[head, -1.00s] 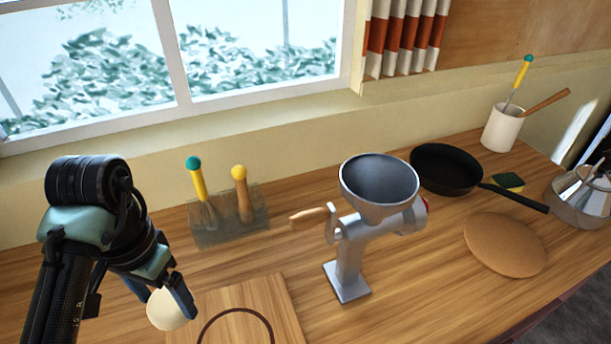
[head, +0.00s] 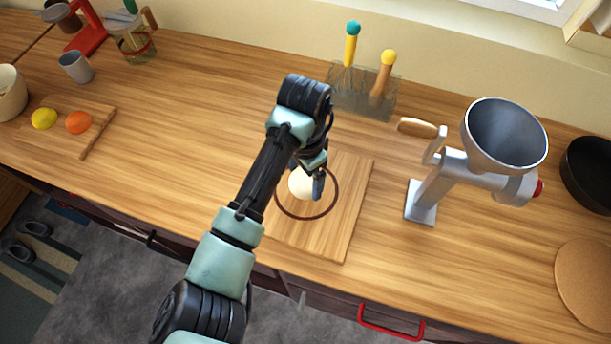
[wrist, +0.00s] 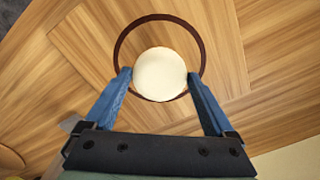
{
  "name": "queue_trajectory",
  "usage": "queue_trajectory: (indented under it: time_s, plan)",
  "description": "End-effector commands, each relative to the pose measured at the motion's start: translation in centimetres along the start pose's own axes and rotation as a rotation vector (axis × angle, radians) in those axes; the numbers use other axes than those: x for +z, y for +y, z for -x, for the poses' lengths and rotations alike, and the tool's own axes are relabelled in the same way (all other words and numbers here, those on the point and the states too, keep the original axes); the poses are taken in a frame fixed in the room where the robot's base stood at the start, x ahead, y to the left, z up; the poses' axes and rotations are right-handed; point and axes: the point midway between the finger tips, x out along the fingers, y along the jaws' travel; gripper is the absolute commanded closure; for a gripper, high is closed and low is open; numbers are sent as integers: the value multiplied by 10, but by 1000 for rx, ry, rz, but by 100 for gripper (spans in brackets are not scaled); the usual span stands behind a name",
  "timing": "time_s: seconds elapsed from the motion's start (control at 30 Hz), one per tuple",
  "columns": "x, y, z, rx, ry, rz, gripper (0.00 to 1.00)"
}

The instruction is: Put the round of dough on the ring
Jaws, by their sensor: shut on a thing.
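The round of dough (head: 299,186) is a pale cream ball. It also shows in the wrist view (wrist: 160,74) between the blue fingers. My gripper (head: 305,179) is shut on it; its fingertips show in the wrist view (wrist: 159,75) at the dough's two sides. The ring (head: 305,219) is a dark brown circle on the wooden board (head: 341,228). In the wrist view the ring (wrist: 160,16) surrounds most of the dough, which sits toward its lower edge. I cannot tell whether the dough touches the board.
A metal grinder (head: 440,185) stands right of the board. A lemon (head: 43,118) and an orange (head: 78,122) lie on another board at the left. Counter left of the ring is clear.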

Motion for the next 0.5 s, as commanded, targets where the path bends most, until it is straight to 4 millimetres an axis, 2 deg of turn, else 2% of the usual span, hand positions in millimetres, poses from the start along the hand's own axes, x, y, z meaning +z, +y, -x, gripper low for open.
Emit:
queue_trajectory:
  time_s: [0.13, 0.5]
  plan:
    - [0, 0, -16, 0, -1, 0, 71]
    - [0, 0, -21, 0, 1, 0, 71]
